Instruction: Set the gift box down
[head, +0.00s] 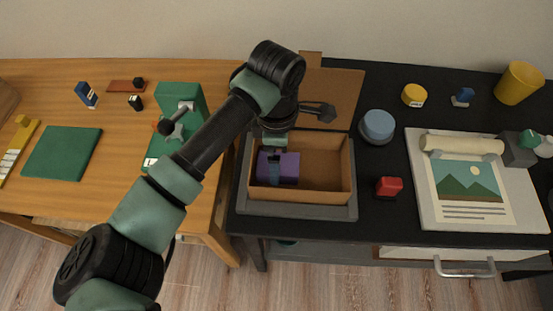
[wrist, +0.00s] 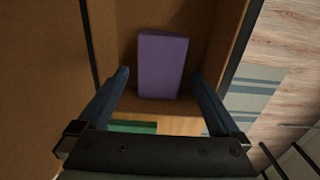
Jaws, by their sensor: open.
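The gift box, a plain purple block (head: 290,168), sits inside the left part of an open cardboard carton (head: 335,197) on the black desk. It also shows in the wrist view (wrist: 162,62), between and just beyond my fingertips. My gripper (wrist: 160,77) is open, with one dark blue finger on either side of the gift box and a visible gap at each side. In the head view my gripper (head: 275,178) reaches down into the carton, and a finger covers part of the gift box. Whether the gift box's underside rests fully on the carton floor is hidden.
The carton's raised flap (head: 340,92) stands behind my wrist. A red block (head: 389,187) and a blue-grey round container (head: 378,126) are close to its right. A poster board (head: 475,210) lies farther right. The carton's right half is empty.

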